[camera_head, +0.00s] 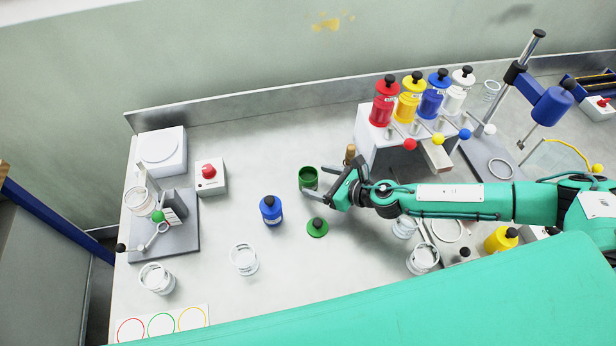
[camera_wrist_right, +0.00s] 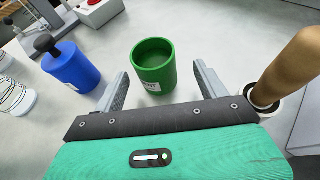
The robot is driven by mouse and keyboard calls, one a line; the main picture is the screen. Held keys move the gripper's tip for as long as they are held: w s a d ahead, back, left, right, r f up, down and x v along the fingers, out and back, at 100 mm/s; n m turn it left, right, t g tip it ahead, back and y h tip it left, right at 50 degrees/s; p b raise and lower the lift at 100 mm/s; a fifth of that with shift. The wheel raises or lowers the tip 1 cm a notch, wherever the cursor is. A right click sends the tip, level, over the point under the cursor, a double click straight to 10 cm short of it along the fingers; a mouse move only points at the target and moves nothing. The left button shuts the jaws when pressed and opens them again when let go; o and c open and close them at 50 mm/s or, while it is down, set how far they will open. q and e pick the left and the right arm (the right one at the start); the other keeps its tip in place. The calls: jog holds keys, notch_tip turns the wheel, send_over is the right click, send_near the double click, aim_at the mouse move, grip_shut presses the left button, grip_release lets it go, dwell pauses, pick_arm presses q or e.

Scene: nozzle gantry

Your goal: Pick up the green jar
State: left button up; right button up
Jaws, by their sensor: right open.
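The green jar (camera_head: 308,179) stands upright and uncapped on the steel table, near the middle in the head view. It also shows in the right wrist view (camera_wrist_right: 154,70), ahead of and between the spread fingers. My right gripper (camera_head: 318,187) is open and reaches in from the right, its fingertips at the jar's near side. I cannot tell whether the fingers touch it. The green lid (camera_head: 317,228) with a black knob lies on the table, closer to me than the jar. My left gripper is not in view.
A blue jar (camera_head: 271,210) stands left of the green jar. A wooden-handled tool (camera_head: 350,154) stands close to my right gripper. A white rack (camera_head: 378,150) with several coloured jars is behind right. Clear table lies behind and left of the jar.

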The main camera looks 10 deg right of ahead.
aim_at(304, 178)
jog(key=shift+p+x, duration=0.6)
jog(key=shift+x, duration=2.3)
jog(key=shift+s+a, duration=0.15)
jog(key=shift+s, duration=0.05)
jog(key=shift+c, duration=0.2)
jog(key=c, duration=1.1)
